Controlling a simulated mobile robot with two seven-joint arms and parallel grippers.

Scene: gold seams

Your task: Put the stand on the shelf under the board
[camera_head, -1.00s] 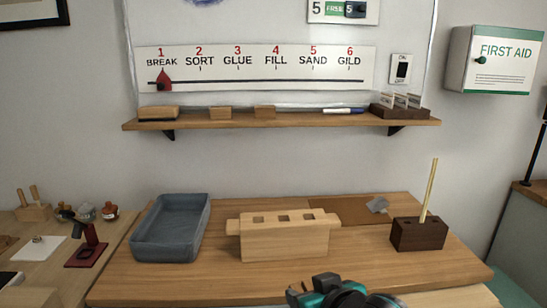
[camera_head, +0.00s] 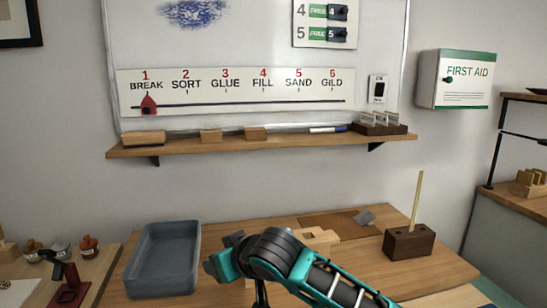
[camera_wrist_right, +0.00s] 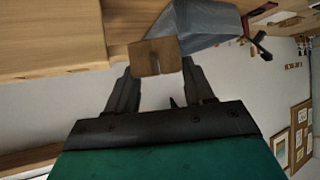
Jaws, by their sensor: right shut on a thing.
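My right gripper (camera_head: 225,258) reaches in from the lower right of the head view, over the workbench and in front of the light wooden slotted block (camera_head: 318,238). In the right wrist view my right gripper (camera_wrist_right: 160,78) is shut on a small brown wooden piece with a narrow slot (camera_wrist_right: 155,57), which I take to be the stand. The head view does not show it clearly; the hand hides it. The shelf (camera_head: 280,144) runs under the white board (camera_head: 240,60). My left gripper is not in view.
Small wooden blocks (camera_head: 211,136), a marker (camera_head: 328,129) and a dark card holder (camera_head: 380,129) are on the shelf, with bare gaps between. A blue-grey tray (camera_head: 165,260) stands left on the bench, a dark block with a stick (camera_head: 409,242) right.

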